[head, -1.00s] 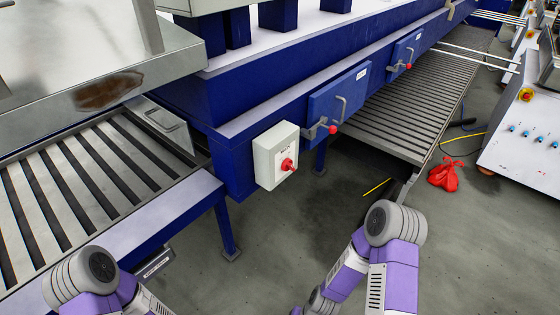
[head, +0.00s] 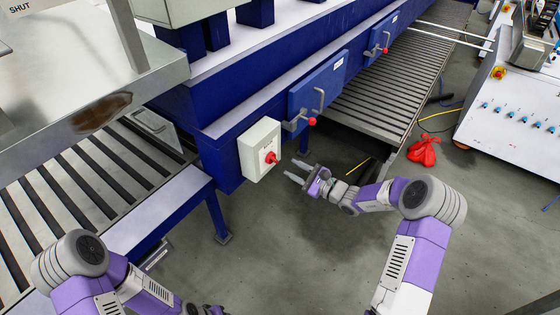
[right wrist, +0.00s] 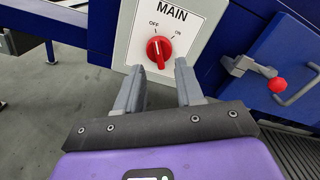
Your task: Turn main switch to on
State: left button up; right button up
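The main switch is a red rotary knob (head: 270,157) on a white box (head: 253,146) fixed to the blue machine's side. In the right wrist view the knob (right wrist: 159,50) sits under the word MAIN, with OFF at upper left and ON at upper right. Its grip bar stands near upright, its top leaning slightly toward OFF. My right gripper (head: 294,171) is open and empty, just right of and below the box in the head view. In the right wrist view its spread fingers (right wrist: 160,83) point at the knob, apparently not touching it.
A blue door (head: 318,82) with a grey handle and a red ball knob (head: 312,121) is right of the box. A slatted conveyor (head: 80,190) lies at left, another (head: 390,90) at right. A red bag (head: 424,151) lies on the floor. The floor before the box is open.

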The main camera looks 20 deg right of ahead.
aim_at(276, 160)
jog(key=x, duration=0.6)
jog(key=shift+a, duration=0.1)
jog(key=shift+c, duration=0.3)
grip_shut()
